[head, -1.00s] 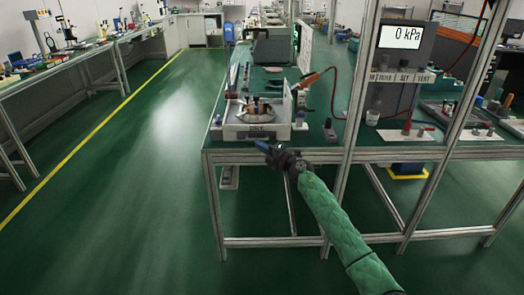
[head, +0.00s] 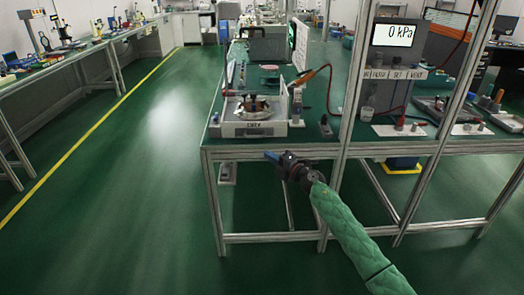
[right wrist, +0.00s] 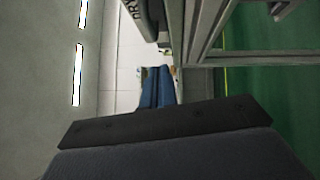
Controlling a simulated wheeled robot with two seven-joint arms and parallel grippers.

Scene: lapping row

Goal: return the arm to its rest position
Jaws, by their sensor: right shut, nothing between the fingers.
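My right arm comes in from the lower right of the head view in a green quilted sleeve. Its right gripper (head: 271,156) is in front of the near edge of the bench (head: 222,153), just below the top, with blue fingertips pointing left. In the right wrist view the two blue fingers (right wrist: 158,88) lie together, shut, with nothing seen between them. My left gripper is in neither view.
A white tray unit marked DRY (head: 254,129) stands on the bench near its front edge. A gauge display reading 0 kPa (head: 393,35) stands to the right behind the frame post (head: 352,100). Green floor (head: 130,200) to the left is open.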

